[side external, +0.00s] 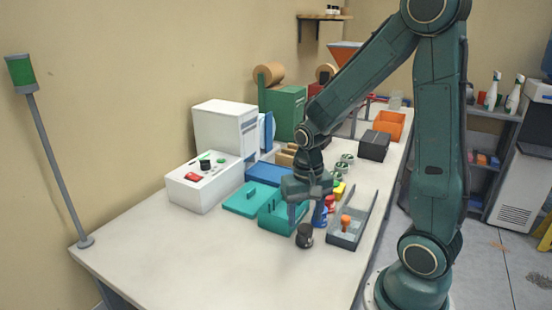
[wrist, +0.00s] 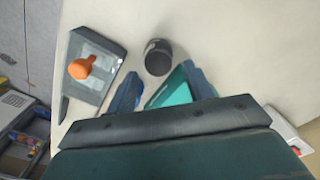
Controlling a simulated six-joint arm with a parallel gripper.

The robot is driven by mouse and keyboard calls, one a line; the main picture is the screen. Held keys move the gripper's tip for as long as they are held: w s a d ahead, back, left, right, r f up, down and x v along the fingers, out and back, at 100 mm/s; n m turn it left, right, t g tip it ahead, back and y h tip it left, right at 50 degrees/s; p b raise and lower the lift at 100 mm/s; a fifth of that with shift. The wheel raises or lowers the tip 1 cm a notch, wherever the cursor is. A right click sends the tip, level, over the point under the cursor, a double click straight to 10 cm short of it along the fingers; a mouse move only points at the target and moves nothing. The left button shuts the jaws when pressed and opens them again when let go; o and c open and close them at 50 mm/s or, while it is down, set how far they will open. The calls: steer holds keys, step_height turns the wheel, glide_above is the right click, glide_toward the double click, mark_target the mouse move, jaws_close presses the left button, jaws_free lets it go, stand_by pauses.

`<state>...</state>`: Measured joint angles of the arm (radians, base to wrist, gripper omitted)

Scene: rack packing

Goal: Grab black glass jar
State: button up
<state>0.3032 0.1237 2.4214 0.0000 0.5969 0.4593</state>
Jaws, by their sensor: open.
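The black glass jar (side external: 304,236) stands on the pale table in front of the teal tray. In the wrist view the jar (wrist: 158,57) shows just beyond the fingertips, roughly centred between them. My gripper (side external: 306,213) points down close above and behind the jar. Its two blue fingers are spread apart in the wrist view (wrist: 160,80), with nothing held between them. A gap to the jar appears to remain, but its size is hard to judge.
A grey tray (side external: 333,241) with an orange-topped item (wrist: 80,68) lies right of the jar in the side view. A teal tray (side external: 272,222) is close behind it. Red and blue bottles (side external: 330,203) stand near my gripper. The table front left (side external: 190,255) is clear.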

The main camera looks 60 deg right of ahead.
mark_target(305, 228)
steer(key=shift+f, duration=0.3)
steer(key=shift+f, duration=0.15)
steer(key=shift+s+d+f, duration=0.1)
steer(key=shift+f, duration=2.35)
steer(key=c, duration=0.8)
